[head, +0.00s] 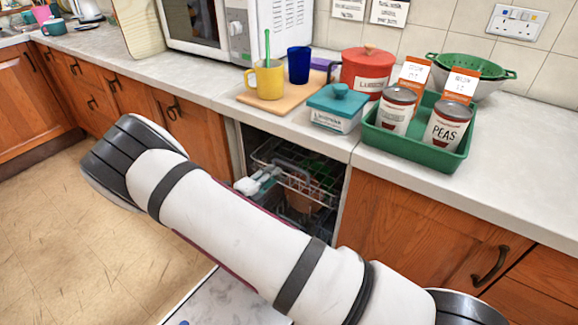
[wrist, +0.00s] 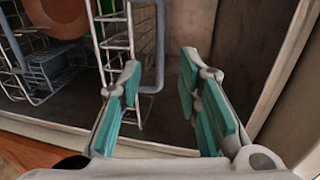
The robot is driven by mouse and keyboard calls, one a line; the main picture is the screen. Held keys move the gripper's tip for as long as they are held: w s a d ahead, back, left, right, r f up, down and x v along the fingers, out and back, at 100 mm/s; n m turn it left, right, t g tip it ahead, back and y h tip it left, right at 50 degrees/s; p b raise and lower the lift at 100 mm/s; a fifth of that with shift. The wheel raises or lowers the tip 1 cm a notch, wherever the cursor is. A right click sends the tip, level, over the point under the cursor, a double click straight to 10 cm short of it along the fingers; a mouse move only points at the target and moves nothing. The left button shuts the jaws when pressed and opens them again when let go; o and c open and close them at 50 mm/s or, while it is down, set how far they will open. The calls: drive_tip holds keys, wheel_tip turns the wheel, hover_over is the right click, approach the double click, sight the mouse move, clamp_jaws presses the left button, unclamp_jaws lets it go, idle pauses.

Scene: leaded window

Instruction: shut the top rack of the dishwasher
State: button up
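The dishwasher is an open cavity under the counter in the head view, partly hidden by my arm. Its top rack (head: 300,183) is grey wire with a grey front bar and sits at the opening; how far it stands out is unclear. The rack (wrist: 118,42) also shows at left in the wrist view, with a blue-grey bar (wrist: 159,45) on its near side. My gripper (head: 268,178) is at the left side of the opening, beside the rack. In the wrist view my gripper (wrist: 161,60) is open, teal pads apart, the bar appearing between its fingers; contact cannot be told.
A brown round item (wrist: 58,17) is in the rack area. The counter above holds a green tray (head: 420,146) with tins, a red canister (head: 366,77), a teal-lidded box (head: 336,107) and a board with mugs. A marble-topped surface (head: 235,300) is at the bottom.

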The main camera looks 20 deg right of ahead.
sight(289, 164)
drive_tip(key=b+x, duration=0.1)
drive_tip(key=x, duration=0.9)
drive_tip(key=shift+w+d, duration=0.1)
drive_tip(key=shift+d, duration=0.05)
drive_tip(key=shift+c, duration=0.5)
clamp_jaws()
